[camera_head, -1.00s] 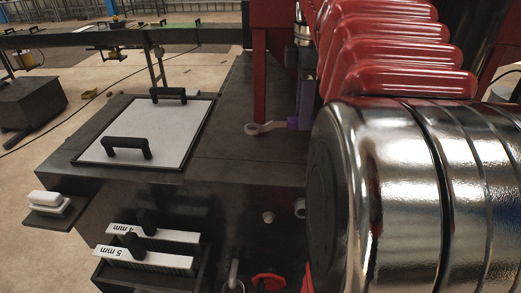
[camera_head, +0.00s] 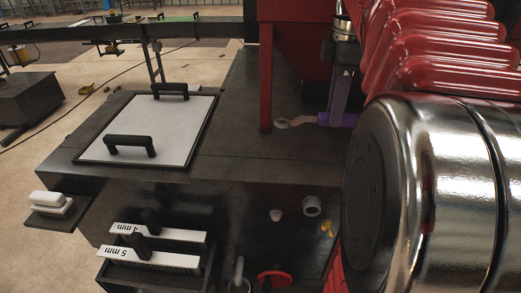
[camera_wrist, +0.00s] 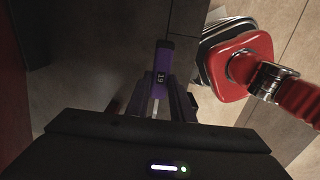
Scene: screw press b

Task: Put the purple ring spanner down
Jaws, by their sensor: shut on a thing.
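The purple ring spanner (camera_head: 337,119) is held in my gripper (camera_head: 341,100), just right of a red post on the dark bench top. Its pale ring end (camera_head: 283,123) points left and lies low over the bench; I cannot tell whether it touches. In the wrist view the spanner (camera_wrist: 162,72), marked 19, sticks out ahead from between the jaws of my gripper (camera_wrist: 158,98), which are shut on it. The far part of the spanner is hidden in the wrist view. My large arm covers the right side of the head view.
A red post (camera_head: 265,85) stands close left of the gripper. A white panel (camera_head: 165,125) with two black handles lies on the bench (camera_head: 225,140) at left. Below are boxes marked 4 mm and 5 mm (camera_head: 150,255) and a red knob (camera_head: 273,280). Bench between panel and post is clear.

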